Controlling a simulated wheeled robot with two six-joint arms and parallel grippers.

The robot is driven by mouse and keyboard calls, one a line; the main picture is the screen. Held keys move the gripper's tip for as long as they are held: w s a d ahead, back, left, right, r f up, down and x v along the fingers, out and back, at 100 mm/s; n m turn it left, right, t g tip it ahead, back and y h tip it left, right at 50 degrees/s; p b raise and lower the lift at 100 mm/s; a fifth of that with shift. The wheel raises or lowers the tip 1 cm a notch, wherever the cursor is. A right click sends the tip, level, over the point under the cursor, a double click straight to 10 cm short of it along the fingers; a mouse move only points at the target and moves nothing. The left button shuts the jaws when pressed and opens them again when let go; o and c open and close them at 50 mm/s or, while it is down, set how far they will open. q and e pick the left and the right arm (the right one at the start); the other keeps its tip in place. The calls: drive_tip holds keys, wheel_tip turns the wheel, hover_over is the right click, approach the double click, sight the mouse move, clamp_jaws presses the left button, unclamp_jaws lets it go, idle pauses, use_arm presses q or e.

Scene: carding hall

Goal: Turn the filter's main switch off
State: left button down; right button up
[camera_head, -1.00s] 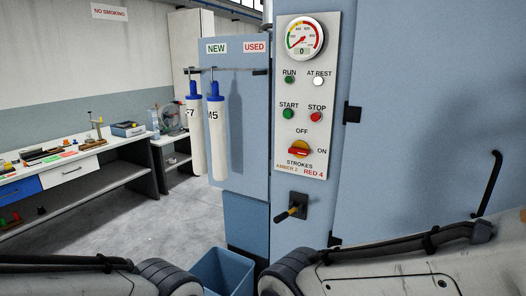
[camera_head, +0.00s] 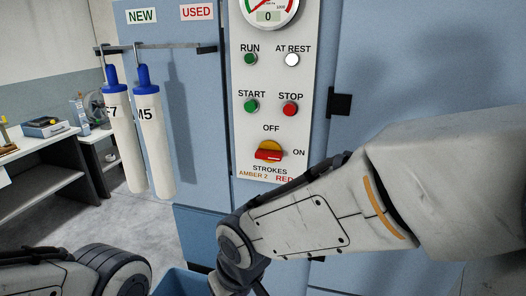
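The main switch (camera_head: 268,151) is a red handle on a yellow round base, low on the white control panel (camera_head: 303,71). Its red handle lies roughly level, in line with the ON label at its right; the OFF label is above it. My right arm crosses in front of the panel's lower right corner, below the switch and apart from it, and covers part of the STROKES legend. Its wrist bends down at the bottom edge, and its gripper is out of the picture. My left arm shows at the bottom left; its gripper is not in view either.
A green START button (camera_head: 251,107) and a red STOP button (camera_head: 290,109) sit above the switch. The gauge (camera_head: 268,12) reads 0, and the AT REST lamp (camera_head: 292,60) is white. Two hanging filter sleeves (camera_head: 155,150) are at left. A black latch (camera_head: 339,103) sticks out at right.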

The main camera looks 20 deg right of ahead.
drive_tip(key=w+d+m+t, duration=0.4)
drive_tip(key=w+m, duration=0.2)
drive_tip(key=w, duration=0.8)
drive_tip(key=m+t+y+p, duration=0.2)
drive_tip(key=m+t, duration=0.9)
drive_tip(key=m, duration=0.2)
approach(271, 158)
drive_tip(key=w, duration=0.2)
drive_tip(key=w+p, duration=0.1)
drive_tip(key=w, duration=0.2)
drive_tip(key=w+a+p, duration=0.1)
drive_tip(key=w, duration=0.2)
drive_tip(key=w+a+p, duration=0.1)
drive_tip(key=w+p, duration=0.1)
drive_tip(key=w, duration=0.1)
drive_tip(key=shift+w+a+r, duration=0.1)
drive_tip(key=shift+w, duration=0.4)
drive_tip(key=shift+a, duration=0.1)
clamp_jaws()
